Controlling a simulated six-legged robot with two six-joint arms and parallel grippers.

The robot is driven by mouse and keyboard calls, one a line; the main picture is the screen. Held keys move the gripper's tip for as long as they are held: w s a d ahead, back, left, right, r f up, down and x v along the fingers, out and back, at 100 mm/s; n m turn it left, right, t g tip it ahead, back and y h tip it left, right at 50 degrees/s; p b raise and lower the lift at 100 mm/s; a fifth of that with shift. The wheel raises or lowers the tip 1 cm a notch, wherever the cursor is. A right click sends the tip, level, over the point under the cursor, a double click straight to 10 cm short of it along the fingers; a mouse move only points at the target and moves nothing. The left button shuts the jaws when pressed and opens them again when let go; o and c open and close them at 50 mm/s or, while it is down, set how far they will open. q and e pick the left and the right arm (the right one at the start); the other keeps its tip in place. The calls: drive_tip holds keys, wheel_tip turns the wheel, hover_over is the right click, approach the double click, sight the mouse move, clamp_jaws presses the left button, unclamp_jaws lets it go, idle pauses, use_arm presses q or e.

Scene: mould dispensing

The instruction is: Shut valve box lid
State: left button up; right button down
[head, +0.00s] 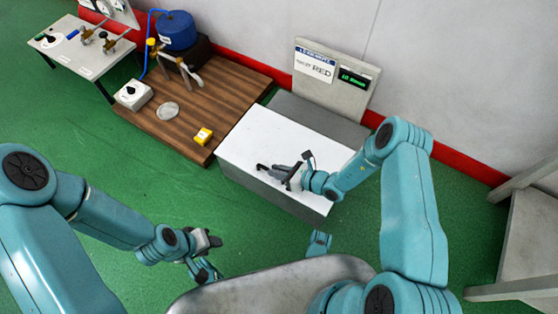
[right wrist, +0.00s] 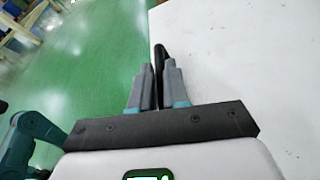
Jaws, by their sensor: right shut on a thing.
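The valve box (head: 262,192) is a grey box with a broad white lid (head: 275,138) that looks flat on top of it in the head view. The white lid surface (right wrist: 240,60) also fills the right side of the right wrist view. My right gripper (head: 270,169) is low over the lid near its front edge. Its fingers (right wrist: 157,88) are shut on a dark curved handle (right wrist: 160,53) at the edge of the white surface. My left gripper (head: 208,257) hangs over the green floor in front of the box, apart from it; its jaws are unclear.
A grey board (head: 334,96) with signs and a small display stands behind the box. A grey wooden frame (head: 520,235) stands at right. Green floor is clear at left.

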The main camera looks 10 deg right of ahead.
drive_tip(key=shift+s+a+f+n, duration=0.3)
drive_tip(key=shift+s+a+f, duration=0.3)
drive_tip(key=shift+a, duration=0.05)
drive_tip(key=shift+s+f, duration=0.1)
drive_tip(key=c, duration=1.4)
unclamp_jaws()
drive_tip(key=shift+f, duration=0.1)
drive_tip(key=shift+o, duration=1.4)
drive_tip(key=shift+f, duration=0.15)
drive_tip(key=shift+d, duration=0.15)
drive_tip(key=shift+w+d+r, duration=0.15)
drive_tip(key=shift+w+r, duration=0.1)
drive_tip(key=shift+w, duration=0.05)
